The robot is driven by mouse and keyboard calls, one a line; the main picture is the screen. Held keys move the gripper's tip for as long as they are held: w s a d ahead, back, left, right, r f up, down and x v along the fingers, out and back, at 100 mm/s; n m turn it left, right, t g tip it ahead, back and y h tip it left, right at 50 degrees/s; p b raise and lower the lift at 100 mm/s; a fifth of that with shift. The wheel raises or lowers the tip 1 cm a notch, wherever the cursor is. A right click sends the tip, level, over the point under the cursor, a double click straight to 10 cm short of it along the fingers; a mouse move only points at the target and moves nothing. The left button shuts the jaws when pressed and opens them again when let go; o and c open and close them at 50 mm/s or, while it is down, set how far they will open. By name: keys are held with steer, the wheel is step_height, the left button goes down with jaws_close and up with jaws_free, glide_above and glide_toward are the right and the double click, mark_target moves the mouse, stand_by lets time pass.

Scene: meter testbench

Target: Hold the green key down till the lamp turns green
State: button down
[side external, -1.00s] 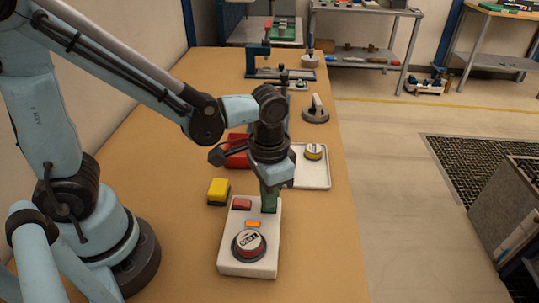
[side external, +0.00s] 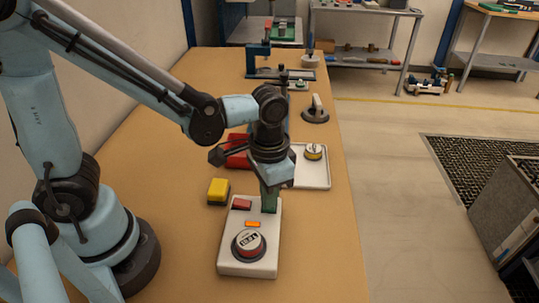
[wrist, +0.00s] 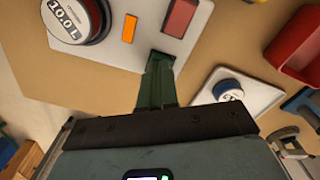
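A white panel box (side external: 230,262) lies on the bench with a red key (side external: 242,204), a small lamp (side external: 252,224) lit orange and a round dial (side external: 249,245). In the wrist view the lamp (wrist: 129,28) is also orange, and the dial (wrist: 74,17) reads 10.0 L. My gripper (side external: 269,207) points down at the box's far right corner, beside the red key. Its narrow green fingers (wrist: 157,85) look closed together, with the tips at the green key's place. The tips cover the key, so I cannot tell how far it is pressed.
A yellow block (side external: 218,191) stands left of the box. A red bin (side external: 237,152) and a white tray (side external: 322,178) with a round labelled piece (side external: 314,152) lie behind my gripper. A grey lever fixture (side external: 315,109) stands farther back. The bench front left of the box is clear.

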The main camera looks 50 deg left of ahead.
stand_by(0.4)
steer(key=shift+r, duration=3)
steer(key=a+r+n+t, duration=0.3)
steer(key=a+t, duration=0.4)
steer(key=a, duration=0.3)
steer(key=shift+w, duration=0.15)
